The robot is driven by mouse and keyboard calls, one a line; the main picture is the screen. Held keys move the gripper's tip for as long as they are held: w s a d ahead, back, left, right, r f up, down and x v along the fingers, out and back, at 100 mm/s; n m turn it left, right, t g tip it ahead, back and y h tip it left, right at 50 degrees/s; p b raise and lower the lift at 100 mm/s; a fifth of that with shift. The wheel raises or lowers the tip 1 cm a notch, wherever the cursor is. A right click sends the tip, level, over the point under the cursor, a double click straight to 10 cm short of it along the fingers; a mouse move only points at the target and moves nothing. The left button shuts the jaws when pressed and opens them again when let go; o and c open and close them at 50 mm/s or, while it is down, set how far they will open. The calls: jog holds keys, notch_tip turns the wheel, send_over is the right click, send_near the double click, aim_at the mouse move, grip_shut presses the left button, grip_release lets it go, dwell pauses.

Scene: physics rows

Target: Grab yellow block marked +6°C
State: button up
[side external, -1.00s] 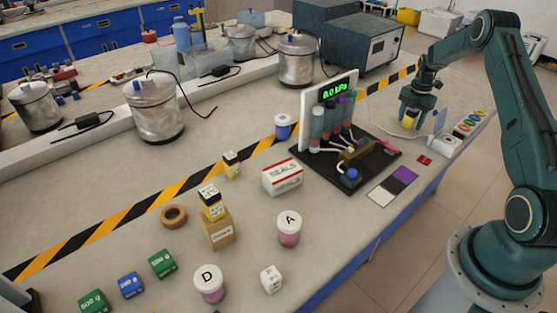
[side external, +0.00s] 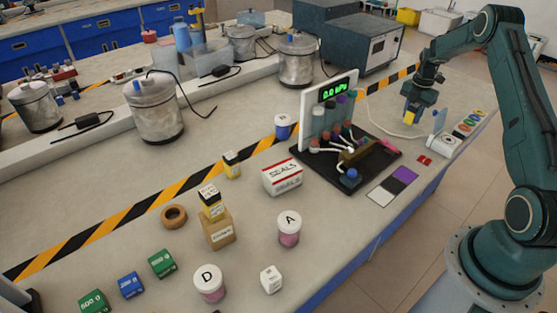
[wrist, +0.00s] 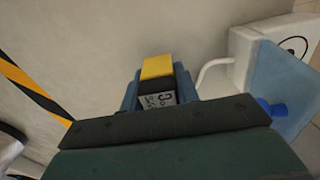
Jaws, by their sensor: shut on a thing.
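My gripper (side external: 411,116) is at the far right end of the bench, shut on a yellow block (side external: 409,117). In the wrist view the block (wrist: 157,67) sits between the blue fingers (wrist: 158,85), with a yellow face, a black band and a pale label whose marking I cannot read. A second yellow-and-black block (side external: 232,170) stands near the striped tape. A third (side external: 212,208), with a white top, sits on a cardboard box (side external: 219,235).
The pressure display panel (side external: 328,97) and its black base (side external: 385,158) with tubes stand left of my gripper. A white device with an upright blue plate (side external: 439,122) is close on the right. A pale cable (side external: 385,130) runs below the gripper.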

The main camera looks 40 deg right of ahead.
notch_tip(320, 180, up, 18)
dwell(0.5)
dwell(0.5)
